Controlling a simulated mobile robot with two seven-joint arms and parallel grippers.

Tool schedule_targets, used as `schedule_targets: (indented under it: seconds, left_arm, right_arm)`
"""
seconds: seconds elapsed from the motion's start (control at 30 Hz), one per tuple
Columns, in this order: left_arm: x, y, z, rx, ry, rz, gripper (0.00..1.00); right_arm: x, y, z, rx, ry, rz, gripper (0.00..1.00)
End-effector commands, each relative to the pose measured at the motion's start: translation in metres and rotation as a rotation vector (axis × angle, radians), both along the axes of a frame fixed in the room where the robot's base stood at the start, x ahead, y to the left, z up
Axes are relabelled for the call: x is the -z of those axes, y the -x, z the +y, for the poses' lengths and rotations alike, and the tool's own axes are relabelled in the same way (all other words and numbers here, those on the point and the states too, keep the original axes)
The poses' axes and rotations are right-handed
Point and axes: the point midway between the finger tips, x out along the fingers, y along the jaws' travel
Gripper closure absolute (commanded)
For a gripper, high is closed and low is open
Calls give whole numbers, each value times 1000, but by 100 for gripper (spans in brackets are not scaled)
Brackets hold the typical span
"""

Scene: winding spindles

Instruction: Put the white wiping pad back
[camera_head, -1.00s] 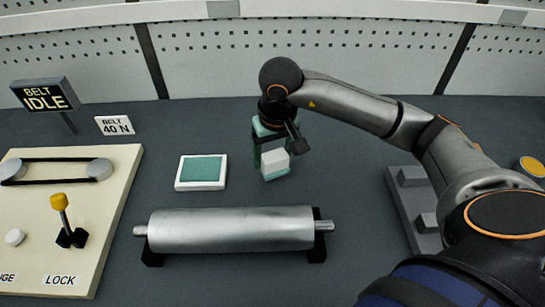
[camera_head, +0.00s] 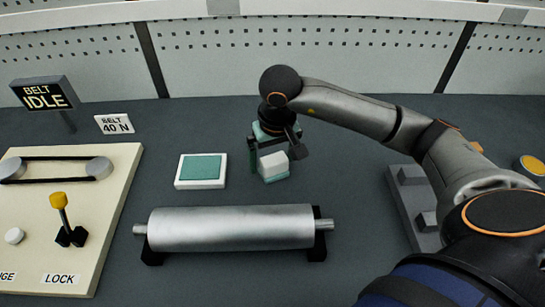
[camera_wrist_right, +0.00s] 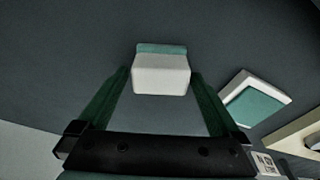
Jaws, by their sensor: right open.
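The white wiping pad (camera_head: 273,163) is a small white block with a teal face. It appears to sit on the dark bench behind the right end of the metal roller, teal side down. My right gripper (camera_head: 270,157) is open around or just behind it. In the right wrist view the pad (camera_wrist_right: 161,75) lies between the spread green fingertips, with a gap on both sides. A white tray with a teal inset (camera_head: 201,170) lies to the left of the pad, empty. My left gripper is not in view.
The metal roller (camera_head: 232,228) rests on black supports in front of the tray and pad. A cream belt panel (camera_head: 105,215) with a yellow-knobbed lever (camera_head: 59,202) stands at left. A grey fixture (camera_head: 412,205) is at right. The bench between tray and pad is clear.

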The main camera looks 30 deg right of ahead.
Motion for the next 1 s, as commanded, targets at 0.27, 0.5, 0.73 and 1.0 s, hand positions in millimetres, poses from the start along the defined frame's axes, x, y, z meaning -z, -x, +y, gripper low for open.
schedule_targets:
  seconds: [0.27,0.5,0.73,1.0]
  left_arm:
    - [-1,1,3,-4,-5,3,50]
    - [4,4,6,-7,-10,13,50]
    - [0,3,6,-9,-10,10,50]
    - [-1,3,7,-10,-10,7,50]
  right_arm:
    - [-30,2,1,-1,1,-8,0]
    - [-84,10,3,0,0,-7,0]
    - [-116,16,3,0,1,-3,0]
    - [-123,17,4,1,0,0,0]
